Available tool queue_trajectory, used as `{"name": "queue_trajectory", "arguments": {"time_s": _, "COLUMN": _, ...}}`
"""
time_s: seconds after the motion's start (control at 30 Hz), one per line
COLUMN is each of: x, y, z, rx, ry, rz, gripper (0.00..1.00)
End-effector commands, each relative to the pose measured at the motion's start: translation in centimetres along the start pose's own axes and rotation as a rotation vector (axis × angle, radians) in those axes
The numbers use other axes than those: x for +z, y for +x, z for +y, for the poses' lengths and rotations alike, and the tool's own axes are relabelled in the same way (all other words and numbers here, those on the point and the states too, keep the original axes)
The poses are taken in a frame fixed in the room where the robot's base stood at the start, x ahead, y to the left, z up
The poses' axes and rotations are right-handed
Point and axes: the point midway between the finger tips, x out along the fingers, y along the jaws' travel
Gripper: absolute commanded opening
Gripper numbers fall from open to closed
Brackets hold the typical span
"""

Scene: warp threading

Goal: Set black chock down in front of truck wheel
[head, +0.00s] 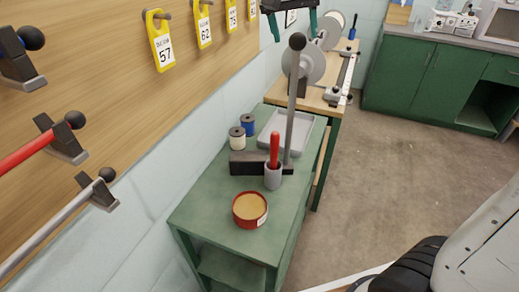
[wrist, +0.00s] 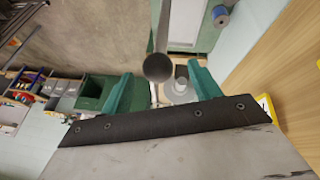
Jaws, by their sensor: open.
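I cannot pick out a black chock or a truck wheel in either view. My gripper (head: 293,22) is at the top of the head view, open and empty, with teal fingers. In the wrist view my gripper (wrist: 159,69) has its fingers spread, with the black knob (wrist: 157,67) of an upright lever showing between the fingertips. In the head view that knob (head: 297,41) tops a grey rod, below my gripper in the picture. A dark block (head: 249,163) lies by the rod's foot on a green bench (head: 207,205).
The bench also holds a red tin (head: 250,210), a grey cup (head: 273,177) with a red handle, two spools (head: 238,139) and a grey tray (head: 287,133). Yellow number tags (head: 161,42) and bracketed rods line the left board. The floor (head: 410,150) at right is clear.

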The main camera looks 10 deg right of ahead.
Motion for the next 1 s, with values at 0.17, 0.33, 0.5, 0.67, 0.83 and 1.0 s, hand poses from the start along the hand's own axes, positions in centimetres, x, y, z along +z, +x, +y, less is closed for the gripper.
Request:
{"name": "queue_trajectory", "arguments": {"time_s": 0.17, "x": 0.0, "y": 2.4, "z": 0.2, "rx": 0.002, "ry": 0.000, "rz": -0.003, "gripper": 0.62}}
{"name": "queue_trajectory", "arguments": {"time_s": 0.33, "x": -0.1, "y": 4.9, "z": 0.3, "rx": 0.002, "ry": 0.000, "rz": -0.003, "gripper": 0.62}}
{"name": "queue_trajectory", "arguments": {"time_s": 0.5, "x": -0.1, "y": 5.7, "z": 0.3, "rx": 0.000, "ry": -0.001, "rz": 0.000, "gripper": 0.62}}
{"name": "queue_trajectory", "arguments": {"time_s": 0.67, "x": -0.1, "y": 5.7, "z": 0.3, "rx": -0.001, "ry": -0.001, "rz": 0.000, "gripper": 0.62}}
{"name": "queue_trajectory", "arguments": {"time_s": 0.83, "x": -0.1, "y": 5.7, "z": 0.3, "rx": -0.001, "ry": -0.001, "rz": -0.001, "gripper": 0.18}}
{"name": "queue_trajectory", "arguments": {"time_s": 1.0, "x": -0.1, "y": 5.7, "z": 0.3, "rx": -0.001, "ry": -0.001, "rz": -0.001, "gripper": 0.00}}
